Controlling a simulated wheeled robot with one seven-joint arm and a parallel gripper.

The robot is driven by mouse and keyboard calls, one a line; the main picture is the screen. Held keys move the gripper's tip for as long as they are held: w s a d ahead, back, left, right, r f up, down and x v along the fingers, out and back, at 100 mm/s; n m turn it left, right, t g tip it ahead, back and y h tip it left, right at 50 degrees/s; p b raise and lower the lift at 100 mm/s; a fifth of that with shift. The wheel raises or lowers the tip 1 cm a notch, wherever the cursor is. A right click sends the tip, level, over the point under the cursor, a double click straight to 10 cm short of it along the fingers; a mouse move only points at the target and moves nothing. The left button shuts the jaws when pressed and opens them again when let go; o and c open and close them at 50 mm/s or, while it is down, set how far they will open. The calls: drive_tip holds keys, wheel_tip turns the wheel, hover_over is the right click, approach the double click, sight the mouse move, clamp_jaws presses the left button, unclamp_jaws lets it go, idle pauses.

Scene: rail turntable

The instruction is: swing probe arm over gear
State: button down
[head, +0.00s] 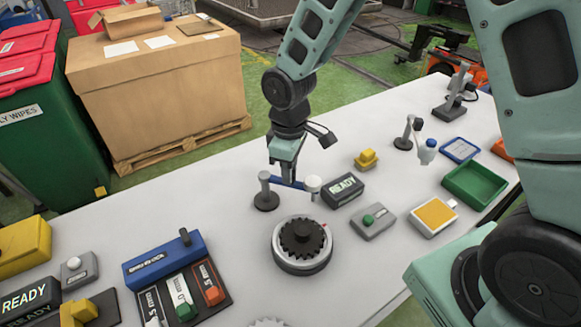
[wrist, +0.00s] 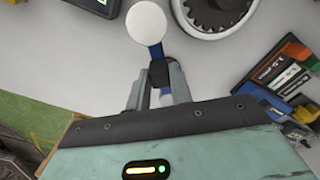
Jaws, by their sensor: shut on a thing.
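The probe arm is a blue bar (head: 290,184) on a grey post with a round black base (head: 266,201). A white cylindrical tip (head: 313,184) is at its right end. My gripper (head: 284,172) is shut on the bar from above. In the wrist view, the fingers (wrist: 160,88) close around a black part of the bar (wrist: 159,73), with the round white tip (wrist: 147,22) beyond them. The dark toothed gear (head: 302,237) lies on a round grey turntable (head: 302,266), nearer the camera. The tip is beside the turntable, not over the gear. The post is mostly hidden in the wrist view.
A grey box with a green knob (head: 373,221) is right of the turntable. A blue holder (head: 163,259) with coloured cards stands left. Bare white table lies between the post and the holder.

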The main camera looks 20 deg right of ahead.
drive_tip(key=shift+s+a+r+m+b, duration=0.1)
drive_tip(key=shift+s+a+m+b, duration=0.4)
drive_tip(key=shift+m, duration=0.8)
drive_tip(key=shift+s+a+f+m+b, duration=0.15)
drive_tip(key=shift+a+m, duration=0.55)
drive_tip(key=shift+m, duration=0.6)
drive_tip(key=shift+s+a+r+m+b, duration=0.25)
drive_tip(key=shift+a+m, duration=0.35)
drive_tip(key=shift+m, duration=0.7)
drive_tip(key=shift+s+f, duration=0.1)
drive_tip(key=c, duration=1.2)
unclamp_jaws()
drive_tip(key=shift+c, duration=0.2)
wheel_tip(320, 180, up, 17)
drive_tip(key=b, duration=0.1)
drive_tip(key=shift+r+b, duration=0.2)
drive_tip(key=shift+b, duration=0.2)
